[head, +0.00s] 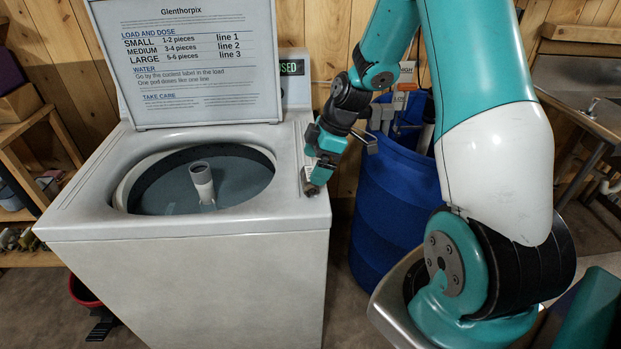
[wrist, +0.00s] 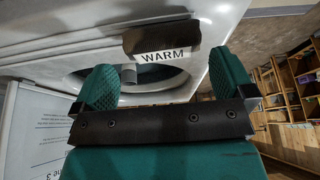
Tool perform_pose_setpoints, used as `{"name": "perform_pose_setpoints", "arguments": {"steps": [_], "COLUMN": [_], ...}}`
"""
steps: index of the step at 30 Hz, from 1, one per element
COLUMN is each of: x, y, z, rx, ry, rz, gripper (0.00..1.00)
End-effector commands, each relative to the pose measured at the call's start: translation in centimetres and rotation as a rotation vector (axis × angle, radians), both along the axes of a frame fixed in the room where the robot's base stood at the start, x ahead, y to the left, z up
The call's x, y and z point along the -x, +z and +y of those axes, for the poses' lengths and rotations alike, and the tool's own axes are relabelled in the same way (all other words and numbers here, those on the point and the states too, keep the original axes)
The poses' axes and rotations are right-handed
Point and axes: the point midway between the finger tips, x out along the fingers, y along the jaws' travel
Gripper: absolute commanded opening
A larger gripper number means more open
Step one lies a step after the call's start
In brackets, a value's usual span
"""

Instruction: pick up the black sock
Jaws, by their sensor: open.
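A dark, rolled-looking thing with a white tag reading WARM, which I take to be the black sock (wrist: 162,37), lies on the washer's pale top in the wrist view. In the head view, a small dark part of it (head: 313,189) shows at the right edge of the washer top, mostly hidden by my gripper (head: 314,156). My gripper is open and empty close by it. In the wrist view, the sock appears just beyond and between the two teal fingers (wrist: 162,70). I cannot tell whether they touch it.
The white washer (head: 190,235) has its lid (head: 195,60) up, with printed instructions on it. Its round drum opening (head: 235,175) with a central post is left of my gripper. A blue barrel (head: 385,225) stands to the right, holding things tagged HIGH and LOW. Wooden shelves stand far left.

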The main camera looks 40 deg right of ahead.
Motion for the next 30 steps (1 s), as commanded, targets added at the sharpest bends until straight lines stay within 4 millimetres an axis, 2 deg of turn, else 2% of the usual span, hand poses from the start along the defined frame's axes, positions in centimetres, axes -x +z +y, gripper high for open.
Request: {"name": "perform_pose_setpoints", "arguments": {"steps": [6, 9, 17, 22, 30], "x": [-0.1, -0.3, -0.4, -0.4, -0.4], "y": [-3.1, -4.0, -4.2, -4.2, -4.2], "z": [1.0, 1.3, 1.3, 1.3, 1.3], "rx": [-0.004, -0.003, -0.001, -0.001, -0.001], "ry": [0.002, 0.001, -0.001, 0.0, 0.0], "rz": [0.006, 0.004, 0.001, 0.002, 0.002], "gripper": [1.0, 1.0, 1.0, 0.61, 0.61]}}
